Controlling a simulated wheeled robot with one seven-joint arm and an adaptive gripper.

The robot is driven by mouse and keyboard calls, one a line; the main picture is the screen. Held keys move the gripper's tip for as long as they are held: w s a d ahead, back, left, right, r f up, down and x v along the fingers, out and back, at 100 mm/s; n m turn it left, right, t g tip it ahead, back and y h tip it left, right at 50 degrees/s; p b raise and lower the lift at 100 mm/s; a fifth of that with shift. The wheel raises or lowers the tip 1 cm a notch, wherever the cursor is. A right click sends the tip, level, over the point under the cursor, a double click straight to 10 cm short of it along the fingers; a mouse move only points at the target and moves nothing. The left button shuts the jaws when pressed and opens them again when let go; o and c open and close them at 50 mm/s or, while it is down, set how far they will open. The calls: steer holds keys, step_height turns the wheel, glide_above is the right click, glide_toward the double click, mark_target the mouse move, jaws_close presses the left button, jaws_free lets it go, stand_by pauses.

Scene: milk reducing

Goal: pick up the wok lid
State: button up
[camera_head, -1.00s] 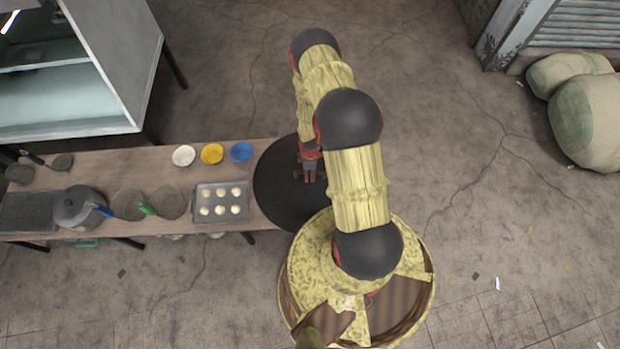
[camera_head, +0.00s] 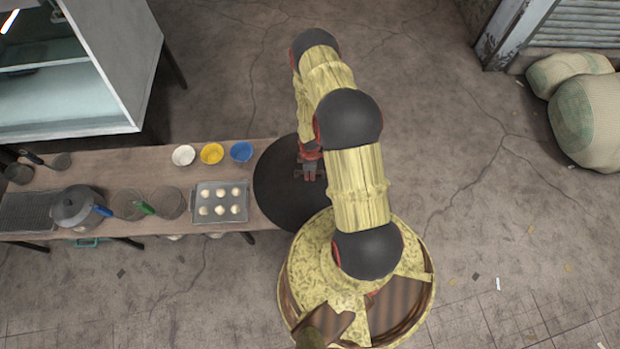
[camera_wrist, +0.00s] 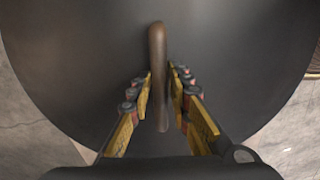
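The wok lid (camera_head: 275,197) is a large black disc lying at the right end of the table, partly hidden by my arm and base. In the wrist view the lid (camera_wrist: 85,75) fills most of the picture, with its upright brown bar handle (camera_wrist: 157,60) in the middle. My gripper (camera_wrist: 160,78) is over the lid with one finger on each side of the handle. The fingertips are very close to the handle; whether they press on it cannot be seen. In the head view my gripper (camera_head: 309,173) shows small above the disc.
A tray of pale round pieces (camera_head: 219,219) stands just left of the lid. White (camera_head: 183,156), yellow (camera_head: 212,154) and blue (camera_head: 241,152) bowls stand behind it. A lidded grey pot (camera_head: 75,207) and strainers (camera_head: 128,204) are farther left. Open floor lies right of my arm.

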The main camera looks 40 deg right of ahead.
jaws_close()
steer(key=shift+r, duration=0.15)
stand_by(0.4)
